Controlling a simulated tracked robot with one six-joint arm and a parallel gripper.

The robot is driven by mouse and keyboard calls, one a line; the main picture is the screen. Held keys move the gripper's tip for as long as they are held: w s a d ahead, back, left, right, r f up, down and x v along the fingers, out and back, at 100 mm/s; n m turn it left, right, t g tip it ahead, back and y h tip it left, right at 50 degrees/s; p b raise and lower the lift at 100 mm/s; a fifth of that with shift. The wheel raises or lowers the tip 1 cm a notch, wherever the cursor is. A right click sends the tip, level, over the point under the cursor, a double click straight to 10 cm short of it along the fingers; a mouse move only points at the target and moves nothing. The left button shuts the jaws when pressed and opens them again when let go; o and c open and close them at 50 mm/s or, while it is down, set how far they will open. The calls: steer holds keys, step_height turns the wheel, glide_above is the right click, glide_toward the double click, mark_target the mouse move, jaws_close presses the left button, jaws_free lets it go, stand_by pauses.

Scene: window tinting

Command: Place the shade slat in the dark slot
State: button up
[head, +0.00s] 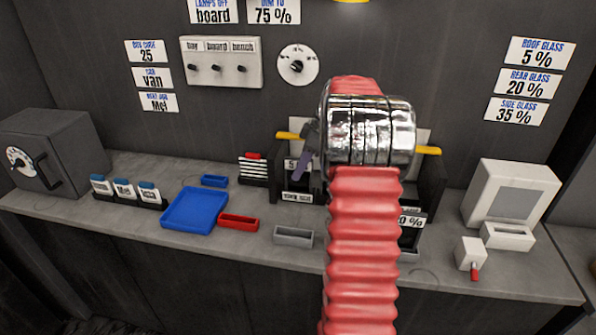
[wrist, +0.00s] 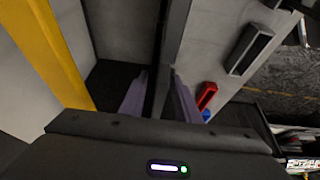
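My gripper (head: 303,168) points down at the left bay of a dark stand (head: 432,185) with yellow bars. One purple-grey finger shows in the head view; my arm hides the rest. In the wrist view my gripper (wrist: 158,90) has its two fingers apart, with a dark upright panel (wrist: 174,40) showing between them. I see no slat clearly held. A dark recess (wrist: 108,82) lies left of the fingers. The stand's left bay has a label (head: 297,197) too small to read surely. Striped thin pieces with a red top (head: 253,168) stand left of it; I cannot tell whether the shade slat is among them.
A blue tray (head: 195,210), red tray (head: 239,221) and grey tray (head: 293,236) lie on the counter. A grey safe-like box (head: 60,150) is at left. A white machine (head: 510,195) and small box with a red lever (head: 468,254) are at right. My arm covers the stand's middle.

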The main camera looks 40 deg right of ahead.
steer(key=v, duration=1.1)
steer(key=shift+s, duration=0.1)
steer(key=s+a+r+m+h, duration=0.1)
steer(key=s+a+r+m, duration=0.1)
steer(key=a, duration=1)
steer(key=s+a+r+m+h, duration=0.1)
steer(key=s+a+r+m, duration=0.15)
steer(key=a, duration=1.05)
steer(key=s+a+f+m+t, duration=0.1)
steer(key=s+a+f, duration=0.2)
steer(key=s+a, duration=0.4)
steer(key=s+a+f+m+t, duration=0.1)
steer(key=s+a+f, duration=0.3)
steer(key=s+a, duration=0.4)
steer(key=shift+s+a+f+m+h, duration=0.3)
steer(key=shift+s+m+h, duration=0.1)
steer(key=shift+s+m, duration=0.25)
